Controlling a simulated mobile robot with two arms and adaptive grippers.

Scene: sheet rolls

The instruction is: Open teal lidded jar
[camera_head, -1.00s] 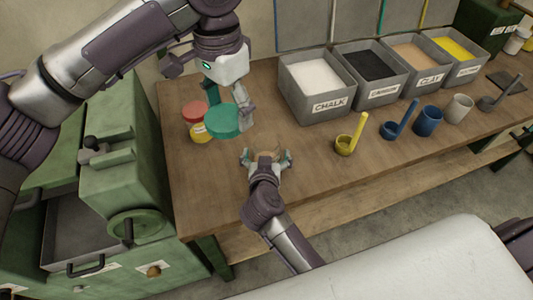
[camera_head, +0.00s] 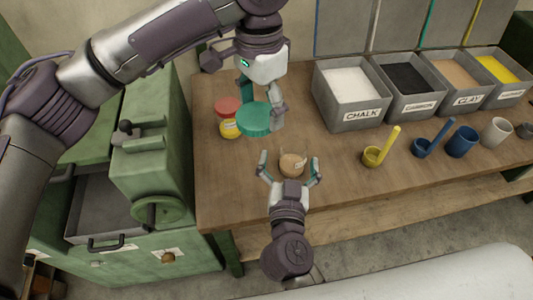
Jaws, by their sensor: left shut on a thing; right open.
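The round teal lid (camera_head: 254,120) is held above the bench by my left gripper (camera_head: 261,108), which is shut on it. A small tan round jar (camera_head: 292,166) with a pale label stands on the bench, below and to the right of the lid. My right gripper (camera_head: 290,172) is open at the jar, with one finger on each side. Gaps show between the fingers and the jar. The jar's near lower part is partly hidden by my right gripper.
A red-lidded yellow jar (camera_head: 229,127) stands left of the teal lid. A yellow handled cup (camera_head: 373,156), a blue handled cup (camera_head: 424,148) and a blue mug (camera_head: 462,142) stand to the right. Grey labelled bins, including chalk (camera_head: 358,115), line the back.

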